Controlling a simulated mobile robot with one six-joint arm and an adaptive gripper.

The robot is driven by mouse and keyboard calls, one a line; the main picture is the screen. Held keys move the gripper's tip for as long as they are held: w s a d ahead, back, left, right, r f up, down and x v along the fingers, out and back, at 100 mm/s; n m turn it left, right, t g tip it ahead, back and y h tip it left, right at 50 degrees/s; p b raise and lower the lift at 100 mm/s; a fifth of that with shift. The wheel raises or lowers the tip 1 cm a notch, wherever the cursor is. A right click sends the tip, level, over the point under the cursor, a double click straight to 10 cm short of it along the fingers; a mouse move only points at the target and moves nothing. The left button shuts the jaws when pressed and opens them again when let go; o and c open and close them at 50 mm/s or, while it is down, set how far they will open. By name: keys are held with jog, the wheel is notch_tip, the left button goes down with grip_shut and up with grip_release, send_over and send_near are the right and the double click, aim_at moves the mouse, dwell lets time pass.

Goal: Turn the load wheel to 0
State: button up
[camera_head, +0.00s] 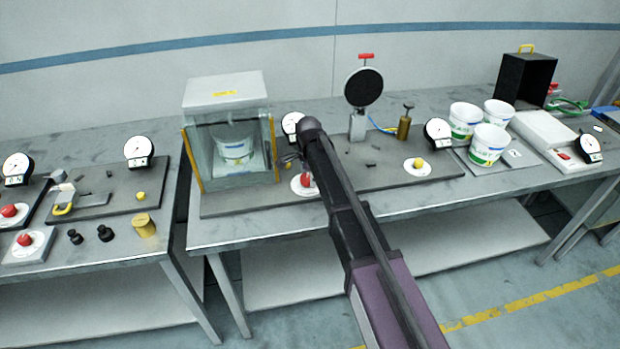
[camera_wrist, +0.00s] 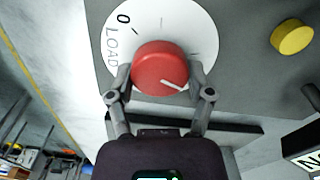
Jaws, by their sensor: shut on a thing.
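The load wheel is a round red knob (camera_wrist: 160,68) on a white dial plate (camera_wrist: 201,28) marked "LOAD" and "0". In the wrist view, the black "0" and its tick are at the dial's upper left. The knob's white pointer line runs toward the lower right, away from the 0. My gripper (camera_wrist: 160,84) has one finger on each side of the knob and is shut on it. In the head view, the red knob (camera_head: 307,180) is on the bench, partly hidden by my gripper (camera_head: 298,166).
A glass-sided cabinet (camera_head: 190,160) with a white tub inside stands close left of the wheel. A dial gauge (camera_head: 291,122) is behind it. A yellow knob (camera_wrist: 292,37) is to the right in the wrist view. White tubs (camera_head: 489,146) stand farther right on the bench.

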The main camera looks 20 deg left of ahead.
jog(key=n, duration=0.4)
jog(key=shift+w+a, duration=0.1)
jog(key=shift+a, duration=0.05)
jog(key=n, duration=1.4)
jog(key=shift+n, duration=0.4)
jog(key=n, duration=1.2)
jog(key=shift+n, duration=0.3)
